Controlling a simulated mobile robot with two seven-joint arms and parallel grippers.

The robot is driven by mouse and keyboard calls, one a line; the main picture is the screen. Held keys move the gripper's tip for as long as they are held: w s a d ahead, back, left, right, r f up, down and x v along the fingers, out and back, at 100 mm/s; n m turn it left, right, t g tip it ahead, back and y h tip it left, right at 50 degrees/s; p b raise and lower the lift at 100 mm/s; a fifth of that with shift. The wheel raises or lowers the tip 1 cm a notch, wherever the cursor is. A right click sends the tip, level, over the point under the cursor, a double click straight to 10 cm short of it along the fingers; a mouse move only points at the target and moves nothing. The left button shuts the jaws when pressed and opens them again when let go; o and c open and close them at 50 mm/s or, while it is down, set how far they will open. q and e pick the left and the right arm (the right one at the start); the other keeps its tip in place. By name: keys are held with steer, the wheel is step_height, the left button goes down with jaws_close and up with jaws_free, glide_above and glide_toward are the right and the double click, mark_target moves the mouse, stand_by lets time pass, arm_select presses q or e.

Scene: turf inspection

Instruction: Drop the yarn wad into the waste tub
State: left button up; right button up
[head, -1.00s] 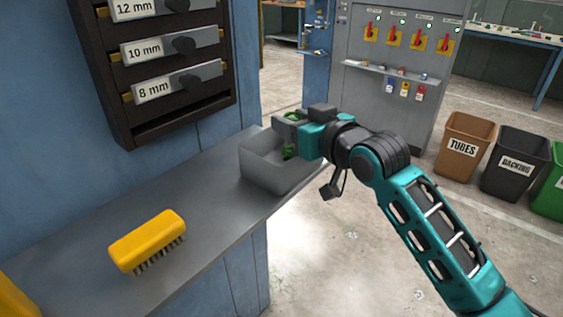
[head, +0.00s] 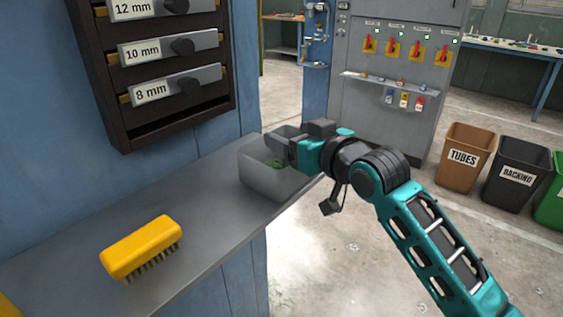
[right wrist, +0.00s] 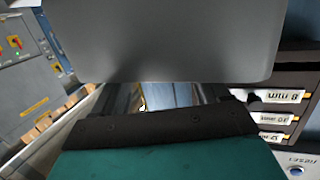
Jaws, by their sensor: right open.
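The waste tub (head: 268,184) is a grey open box on the grey shelf, next to the blue wall panel. A green bit that looks like the yarn wad (head: 278,164) lies inside the tub, partly hidden by the tub's wall and my gripper. My right gripper (head: 291,140) is open above the tub's rim at its far right side, with no green showing between its fingers. In the right wrist view, a large grey surface fills the top and the wad is not visible. My left gripper is not in view.
A yellow brush (head: 141,247) lies on the shelf (head: 205,215) at the near left. A dark rack of labelled drawers (head: 165,70) hangs above the shelf. Brown (head: 465,155) and black (head: 517,172) bins stand on the floor at right. The shelf between brush and tub is clear.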

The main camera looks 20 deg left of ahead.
steer(key=v, duration=1.3)
steer(key=shift+a, duration=0.1)
steer(key=s+d+f+m+t+h, duration=0.1)
steer(key=d+f+m+h, duration=0.1)
steer(key=d+f, duration=0.35)
steer(key=d+f+m+t+h, duration=0.1)
steer(key=d+f+m+h, duration=0.15)
steer(key=f, duration=0.65)
steer(key=s+d+f+m+t+h, duration=0.15)
steer(key=d+f, duration=0.25)
steer(key=f, duration=0.4)
steer(key=s+d+f+m+g+h, duration=0.2)
steer(key=s+d+f+h, duration=0.3)
steer(key=s+d+f, duration=0.6)
step_height(320, 180, down, 4)
steer(key=shift+s+d+r, duration=0.15)
steer(key=shift+s+r, duration=0.05)
steer(key=shift+s, duration=1.05)
steer(key=shift+g, duration=0.25)
